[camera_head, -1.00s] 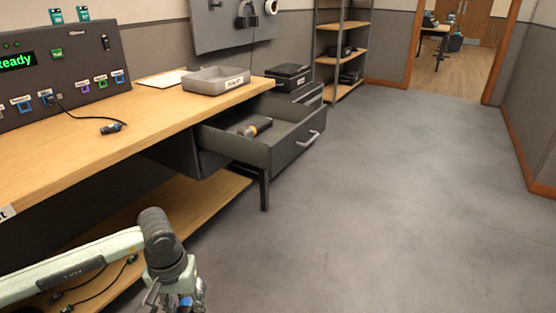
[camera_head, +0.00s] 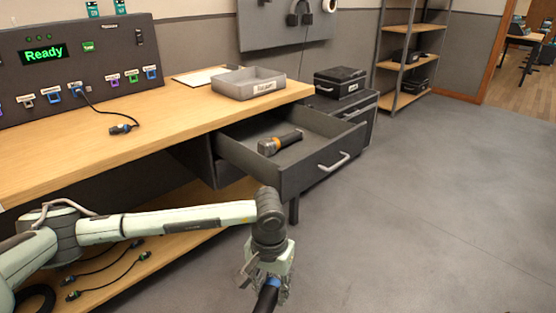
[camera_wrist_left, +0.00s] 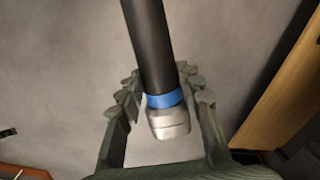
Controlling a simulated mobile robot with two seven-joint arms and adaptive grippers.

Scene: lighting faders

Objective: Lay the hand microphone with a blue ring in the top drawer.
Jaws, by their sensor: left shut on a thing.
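The hand microphone with a blue ring (camera_head: 269,295) is held by my left gripper (camera_head: 266,276), in front of and below the open drawer. In the left wrist view its black body, blue ring (camera_wrist_left: 164,99) and silver end show between the two fingers of the left gripper (camera_wrist_left: 160,100). The top drawer (camera_head: 318,174) is pulled open under the workbench. The right part of the drawer floor looks bare. My right gripper does not show.
The workbench (camera_head: 150,120) holds a grey tray (camera_head: 248,90), a loose cable plug (camera_head: 122,129) and a panel reading Ready (camera_head: 75,60). Black cases (camera_head: 340,83) stand past the drawer. A lower shelf (camera_head: 150,245) holds cables. The floor to the right is clear.

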